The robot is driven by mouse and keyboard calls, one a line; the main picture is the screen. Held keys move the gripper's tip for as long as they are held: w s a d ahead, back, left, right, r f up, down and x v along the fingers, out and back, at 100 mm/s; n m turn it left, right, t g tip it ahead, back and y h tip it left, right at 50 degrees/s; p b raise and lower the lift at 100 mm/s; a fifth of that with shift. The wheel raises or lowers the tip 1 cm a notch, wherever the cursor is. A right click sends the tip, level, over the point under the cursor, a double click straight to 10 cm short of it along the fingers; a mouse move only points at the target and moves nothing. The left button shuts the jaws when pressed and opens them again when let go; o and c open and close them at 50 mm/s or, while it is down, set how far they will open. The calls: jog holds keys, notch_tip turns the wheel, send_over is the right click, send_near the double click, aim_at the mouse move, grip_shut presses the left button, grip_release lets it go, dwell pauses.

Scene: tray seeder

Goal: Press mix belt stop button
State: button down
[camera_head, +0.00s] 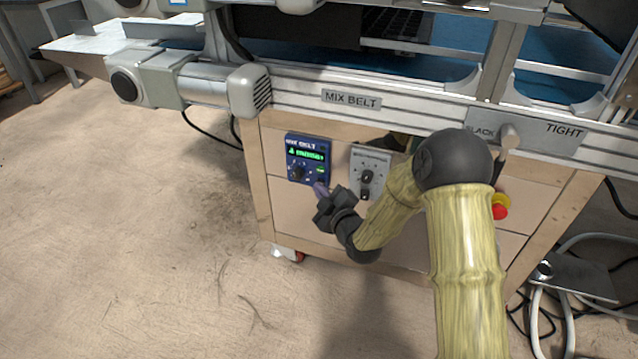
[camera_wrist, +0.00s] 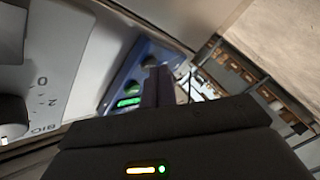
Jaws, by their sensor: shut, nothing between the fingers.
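The blue mix belt control panel (camera_head: 307,147) is fixed on the wooden cabinet front, with a lit green display (camera_head: 309,155) and a dark knob (camera_head: 297,172). My gripper (camera_head: 320,188) is at the panel's lower right corner, its purple fingers shut and empty. In the wrist view the fingers (camera_wrist: 158,86) cover part of the blue panel (camera_wrist: 135,68), whose green display (camera_wrist: 128,102) glows beside them. I cannot make out a stop button; the fingers hide that part of the panel. Whether the fingertips touch the panel cannot be told.
A grey dial plate (camera_head: 369,172) sits just right of the panel, also in the wrist view (camera_wrist: 48,75). A red emergency button (camera_head: 500,207) is farther right. The conveyor rail (camera_head: 300,97) and a motor (camera_head: 215,84) overhang above. Floor to the left is clear.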

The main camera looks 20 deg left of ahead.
jog(key=shift+s, duration=0.5)
jog(key=s+b, duration=0.1)
jog(key=s, duration=0.5)
jog(key=shift+a+b, duration=0.25)
jog(key=shift+b, duration=0.1)
dwell(0.5)
dwell(0.4)
